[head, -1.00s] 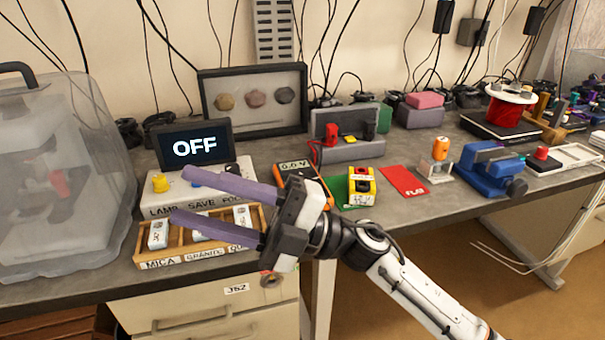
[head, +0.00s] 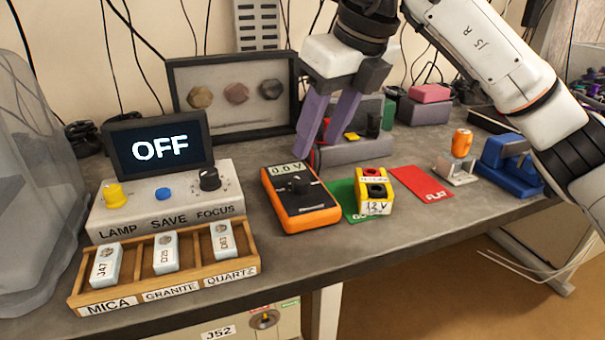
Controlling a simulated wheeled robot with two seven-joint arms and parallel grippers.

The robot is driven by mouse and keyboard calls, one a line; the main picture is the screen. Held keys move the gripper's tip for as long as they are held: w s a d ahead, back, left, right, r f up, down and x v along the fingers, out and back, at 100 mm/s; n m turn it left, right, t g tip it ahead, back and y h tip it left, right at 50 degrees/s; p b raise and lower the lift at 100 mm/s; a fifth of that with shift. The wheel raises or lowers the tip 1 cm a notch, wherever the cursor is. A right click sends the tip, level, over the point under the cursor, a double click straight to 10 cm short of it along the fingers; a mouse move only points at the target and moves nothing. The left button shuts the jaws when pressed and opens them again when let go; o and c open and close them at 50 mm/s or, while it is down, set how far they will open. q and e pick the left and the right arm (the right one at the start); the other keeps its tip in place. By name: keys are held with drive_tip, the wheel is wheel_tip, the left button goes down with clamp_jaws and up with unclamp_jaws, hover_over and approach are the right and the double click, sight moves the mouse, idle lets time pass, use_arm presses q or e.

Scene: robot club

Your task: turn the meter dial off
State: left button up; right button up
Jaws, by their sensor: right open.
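The orange and black meter (head: 318,215) lies on the bench in the middle of the head view. Its display (head: 289,169) reads 0.0 V. Its black dial (head: 297,186) sits just below the display; I cannot tell its exact setting. My right gripper (head: 318,155) hangs above and behind the meter, pointing down, with its two purple fingers apart and nothing between them. It looks clear of the dial and partly covers the grey holder behind. My left gripper is not in view.
A yellow 12 V block (head: 374,208) on a green card stands close right of the meter. A control box (head: 165,205) with a screen reading OFF and a sample tray (head: 190,284) are left. A red card (head: 420,183) lies right.

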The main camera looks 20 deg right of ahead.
sight(302, 180)
drive_tip(key=x, duration=0.9)
drive_tip(key=shift+b, duration=0.3)
drive_tip(key=shift+a, duration=0.1)
drive_tip(key=c, duration=1)
